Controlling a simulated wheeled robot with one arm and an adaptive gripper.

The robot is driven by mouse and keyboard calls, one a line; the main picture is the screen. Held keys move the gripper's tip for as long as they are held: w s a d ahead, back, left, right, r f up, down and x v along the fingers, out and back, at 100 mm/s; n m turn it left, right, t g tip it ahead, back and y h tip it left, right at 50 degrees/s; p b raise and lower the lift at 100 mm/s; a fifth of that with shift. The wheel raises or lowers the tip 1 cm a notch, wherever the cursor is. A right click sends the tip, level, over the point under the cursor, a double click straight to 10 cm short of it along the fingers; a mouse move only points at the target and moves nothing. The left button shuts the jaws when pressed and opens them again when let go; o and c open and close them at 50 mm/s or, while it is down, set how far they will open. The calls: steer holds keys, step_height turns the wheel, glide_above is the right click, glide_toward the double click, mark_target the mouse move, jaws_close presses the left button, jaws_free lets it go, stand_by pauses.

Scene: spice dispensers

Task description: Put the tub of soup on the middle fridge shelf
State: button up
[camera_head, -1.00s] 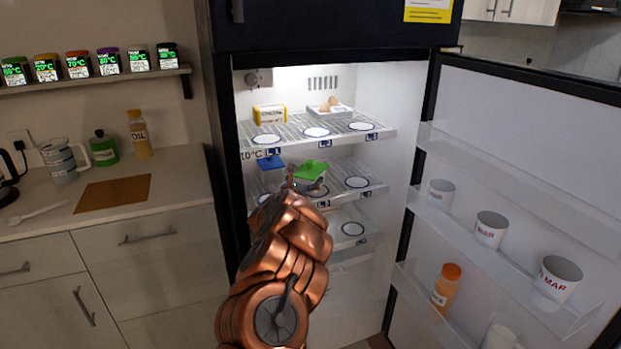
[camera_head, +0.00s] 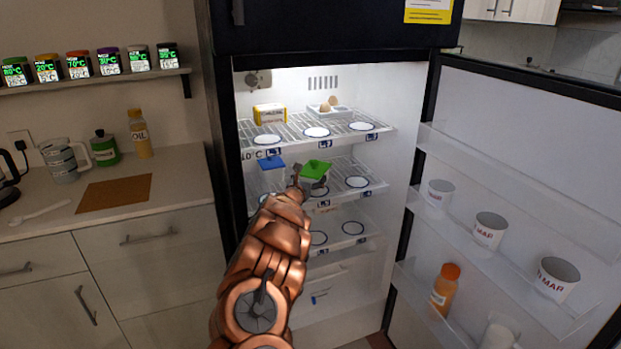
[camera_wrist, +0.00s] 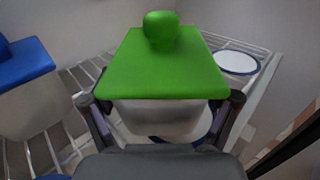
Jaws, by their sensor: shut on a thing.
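The tub with a green lid (camera_head: 315,170) is at the middle fridge shelf (camera_head: 375,187), near a ringed spot in the middle of that shelf. It also shows in the wrist view (camera_wrist: 163,70), upright, with a pale body under the green lid and knob. My gripper (camera_head: 298,178) has reached into the fridge and is shut on this tub, with one finger on each side of its body. The tub's underside is mostly hidden, so I cannot tell whether it touches the shelf.
A blue-lidded tub (camera_head: 271,163) stands close on the left, also in the wrist view (camera_wrist: 25,85). An empty ringed spot (camera_wrist: 238,62) lies to the right. A yellow box (camera_head: 270,113) and an egg tray (camera_head: 330,111) are on the top shelf. The door (camera_head: 520,130) is open.

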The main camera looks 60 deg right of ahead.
steer(key=shift+b, duration=0.3)
steer(key=o, duration=1.3)
steer(key=shift+s+a, duration=0.15)
steer(key=shift+a, duration=0.5)
steer(key=a, duration=0.3)
steer(key=s+a, duration=0.1)
steer(key=a, duration=0.2)
steer(key=s+a+b, duration=0.1)
steer(key=a, duration=0.2)
steer(key=shift+a, duration=0.7)
steer(key=shift+s, duration=0.1)
